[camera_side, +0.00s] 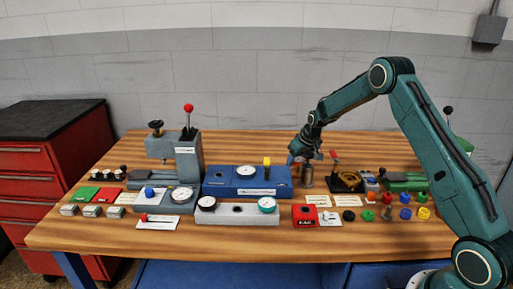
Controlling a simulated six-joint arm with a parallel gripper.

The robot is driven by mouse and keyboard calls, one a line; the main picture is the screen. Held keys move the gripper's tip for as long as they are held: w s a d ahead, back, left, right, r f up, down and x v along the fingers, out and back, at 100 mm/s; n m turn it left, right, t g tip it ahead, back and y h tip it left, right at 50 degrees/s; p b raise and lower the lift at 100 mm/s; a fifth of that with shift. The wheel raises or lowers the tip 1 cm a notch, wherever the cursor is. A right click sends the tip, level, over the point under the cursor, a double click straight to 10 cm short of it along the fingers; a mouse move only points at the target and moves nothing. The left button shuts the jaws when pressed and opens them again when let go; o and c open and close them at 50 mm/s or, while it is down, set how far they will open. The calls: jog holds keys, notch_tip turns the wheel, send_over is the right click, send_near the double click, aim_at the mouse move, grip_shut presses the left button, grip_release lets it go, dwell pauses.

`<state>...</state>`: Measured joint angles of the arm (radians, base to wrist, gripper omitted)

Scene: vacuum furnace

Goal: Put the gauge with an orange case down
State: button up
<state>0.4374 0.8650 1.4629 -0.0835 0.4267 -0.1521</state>
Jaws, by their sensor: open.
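My gripper (300,155) is over the back of the wooden table, just right of the blue block, low and pointing down. It is small and dark here, and its jaws are open.
A blue block (222,190) bears a white dial (247,171). A grey block (237,217) in front holds a black-rimmed gauge (207,203) and a teal-cased gauge (267,205). A grey press (187,155) stands left. Several coloured knobs lie right. The front table strip is clear.

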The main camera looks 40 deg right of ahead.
aim_at(298, 158)
dwell(0.3)
jog(key=c, duration=0.9)
jog(key=shift+r, duration=0.2)
notch_tip(298, 158, up, 20)
jog(key=shift+f, duration=0.15)
dwell(0.4)
